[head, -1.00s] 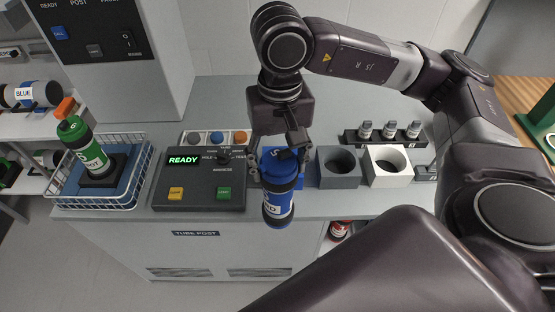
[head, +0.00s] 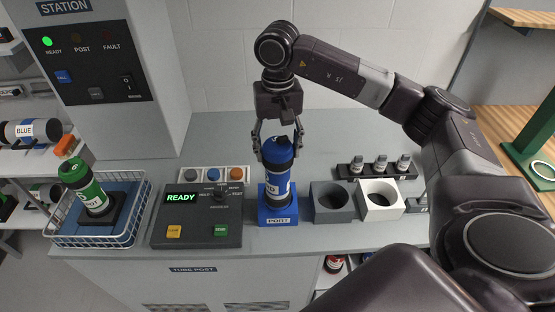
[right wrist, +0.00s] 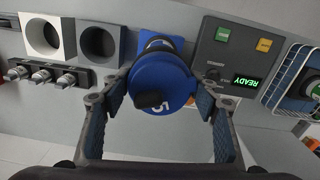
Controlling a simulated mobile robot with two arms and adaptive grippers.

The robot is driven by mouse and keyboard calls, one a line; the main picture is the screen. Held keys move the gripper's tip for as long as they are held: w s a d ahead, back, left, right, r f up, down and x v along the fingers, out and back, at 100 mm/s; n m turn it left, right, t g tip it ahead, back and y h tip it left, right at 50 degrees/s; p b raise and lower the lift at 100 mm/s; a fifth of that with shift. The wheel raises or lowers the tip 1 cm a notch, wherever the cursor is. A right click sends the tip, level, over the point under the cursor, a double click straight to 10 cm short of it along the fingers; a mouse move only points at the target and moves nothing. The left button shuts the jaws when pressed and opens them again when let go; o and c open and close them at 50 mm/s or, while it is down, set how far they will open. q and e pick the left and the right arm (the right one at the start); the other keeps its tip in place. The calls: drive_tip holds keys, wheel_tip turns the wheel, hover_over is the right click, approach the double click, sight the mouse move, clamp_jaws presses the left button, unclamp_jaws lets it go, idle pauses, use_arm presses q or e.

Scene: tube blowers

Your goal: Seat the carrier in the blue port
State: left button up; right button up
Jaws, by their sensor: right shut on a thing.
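The carrier (head: 277,177), a blue-capped cylinder with a white label, stands roughly upright at the blue port (head: 278,218), a blue block marked PORT. Its lower end is at or in the port's opening; how deep it sits I cannot tell. My right gripper (head: 278,146) comes from above, its fingers on either side of the carrier's top, shut on it. In the right wrist view the blue cap (right wrist: 162,84) is between the fingers, with the blue port (right wrist: 172,42) partly hidden behind it. My left gripper is not in view.
A grey block (head: 336,205) and a white block (head: 381,203) with round openings stand right of the port. A control panel (head: 197,232) showing READY is to its left. A wire basket (head: 90,240) holds a green carrier (head: 90,190). Several small fittings (head: 381,166) stand behind.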

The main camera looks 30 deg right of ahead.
sight(278, 177)
drive_tip(key=shift+w+d+r, duration=0.1)
drive_tip(key=shift+w+d, duration=0.35)
drive_tip(key=shift+w, duration=0.3)
drive_tip(key=shift+w+d+f+b, duration=0.15)
drive_tip(key=shift+f+b, duration=0.4)
drive_tip(key=shift+f, duration=0.7)
wheel_tip(278, 177, down, 4)
drive_tip(key=shift+b, duration=1.15)
drive_tip(key=shift+f, duration=0.4)
drive_tip(key=shift+f, duration=0.1)
drive_tip(key=o, duration=1.8)
